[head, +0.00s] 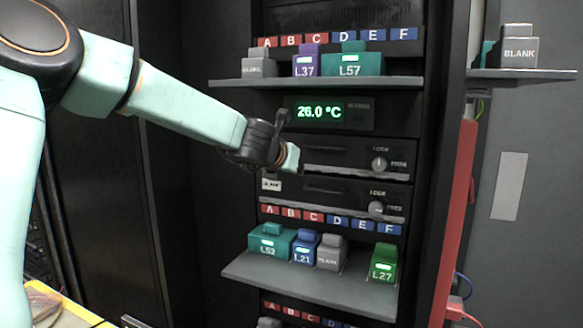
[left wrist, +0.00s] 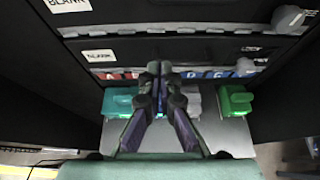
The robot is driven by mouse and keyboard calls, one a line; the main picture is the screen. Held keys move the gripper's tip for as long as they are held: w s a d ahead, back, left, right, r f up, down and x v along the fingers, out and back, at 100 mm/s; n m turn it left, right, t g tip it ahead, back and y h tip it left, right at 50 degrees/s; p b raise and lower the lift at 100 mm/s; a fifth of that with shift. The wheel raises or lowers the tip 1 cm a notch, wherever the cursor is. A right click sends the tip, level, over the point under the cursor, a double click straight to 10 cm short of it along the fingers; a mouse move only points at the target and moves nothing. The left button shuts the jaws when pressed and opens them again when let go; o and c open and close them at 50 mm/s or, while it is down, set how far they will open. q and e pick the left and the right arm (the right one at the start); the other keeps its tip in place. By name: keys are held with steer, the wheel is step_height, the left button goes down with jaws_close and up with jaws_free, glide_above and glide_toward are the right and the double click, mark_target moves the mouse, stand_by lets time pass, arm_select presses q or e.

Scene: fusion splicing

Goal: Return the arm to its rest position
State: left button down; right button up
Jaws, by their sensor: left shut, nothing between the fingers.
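My left arm comes in from the left in the head view, and its gripper (head: 291,158) is in front of the rack's drawer fronts, below the temperature display. In the left wrist view the left gripper (left wrist: 158,72) has its two fingers together, with nothing between them. It hangs in front of the lower shelf and hides part of the modules there. My right gripper does not show in either view.
The rack's lower shelf (head: 310,287) carries teal L52 (head: 271,242), blue L21 (head: 304,250), a grey module (head: 331,255) and green L27 (head: 383,264). The upper shelf (head: 400,82) holds grey, purple L37 (head: 306,64) and teal L57 (head: 350,68). A side shelf (head: 535,75) juts out right, bearing a BLANK module (head: 519,50).

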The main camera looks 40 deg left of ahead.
mark_target(307, 294)
arm_select(q)
steer(key=v, duration=0.2)
steer(key=shift+s+d+r, duration=0.1)
steer(key=shift+s+r, duration=0.05)
steer(key=shift+s, duration=0.2)
